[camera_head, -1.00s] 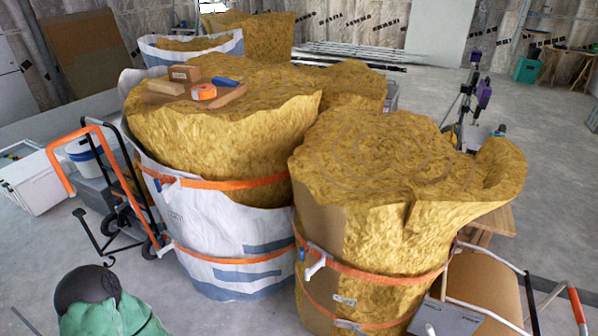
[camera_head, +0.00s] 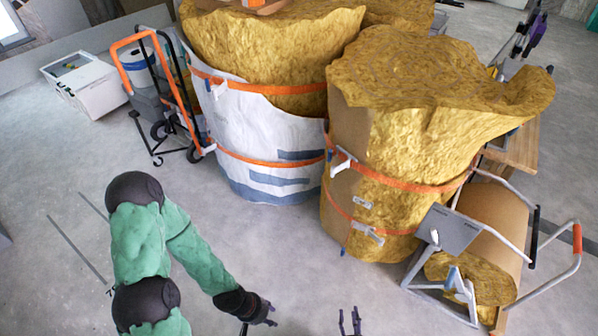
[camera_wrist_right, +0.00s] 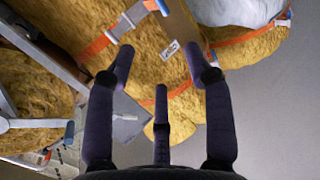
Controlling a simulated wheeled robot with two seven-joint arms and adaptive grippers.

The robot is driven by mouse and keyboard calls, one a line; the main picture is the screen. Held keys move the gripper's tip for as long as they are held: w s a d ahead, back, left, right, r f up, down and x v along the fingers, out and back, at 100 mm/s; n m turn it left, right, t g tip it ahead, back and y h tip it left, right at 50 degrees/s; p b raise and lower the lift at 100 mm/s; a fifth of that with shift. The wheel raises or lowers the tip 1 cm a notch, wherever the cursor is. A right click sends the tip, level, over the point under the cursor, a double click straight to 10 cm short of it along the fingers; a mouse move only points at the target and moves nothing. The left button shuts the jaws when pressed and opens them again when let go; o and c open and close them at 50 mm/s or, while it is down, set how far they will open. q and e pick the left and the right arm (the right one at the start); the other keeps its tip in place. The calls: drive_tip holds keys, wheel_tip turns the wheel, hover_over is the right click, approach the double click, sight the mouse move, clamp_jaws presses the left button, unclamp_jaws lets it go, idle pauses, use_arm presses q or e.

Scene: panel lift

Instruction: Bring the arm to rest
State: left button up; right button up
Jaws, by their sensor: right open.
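My left arm, in a green sleeve with black joints, reaches in at the lower left of the head view. Its dark left gripper (camera_head: 262,312) is over bare floor near the bottom edge, left of the rolls; its finger spread is unclear. My right gripper (camera_head: 350,322) shows only as dark fingertips at the bottom edge, standing apart. In the right wrist view, the right gripper (camera_wrist_right: 158,62) has three dark fingers spread open with nothing between them. Behind them is a strapped yellow insulation roll (camera_wrist_right: 150,38), apart from the fingers as far as I can tell.
A yellow roll (camera_head: 410,110) with orange straps stands right of centre, beside a white-wrapped roll (camera_head: 255,140). An orange-handled hand truck (camera_head: 160,90) and white box (camera_head: 85,85) stand left. A metal-framed cart (camera_head: 485,240) stands right.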

drive_tip(key=w+r+g+y+p, duration=0.2)
drive_tip(key=w+g+y, duration=0.1)
drive_tip(key=w+g, duration=0.35)
drive_tip(key=a+r+g+p, duration=0.1)
drive_tip(key=a+r+g, duration=0.25)
drive_tip(key=r, duration=0.25)
drive_tip(key=s+a+r+m+g+p, duration=0.1)
drive_tip(key=s+a+r+g, duration=0.2)
drive_tip(key=s+r, duration=0.2)
drive_tip(key=s+a+r+m+g+p, duration=0.1)
drive_tip(key=s+a+r+g, duration=0.2)
drive_tip(key=s+r, duration=0.3)
wheel_tip(320, 180, up, 5)
drive_tip(key=shift+r+g+y, duration=0.1)
drive_tip(key=shift+g+y, duration=0.2)
drive_tip(key=shift+g, duration=0.2)
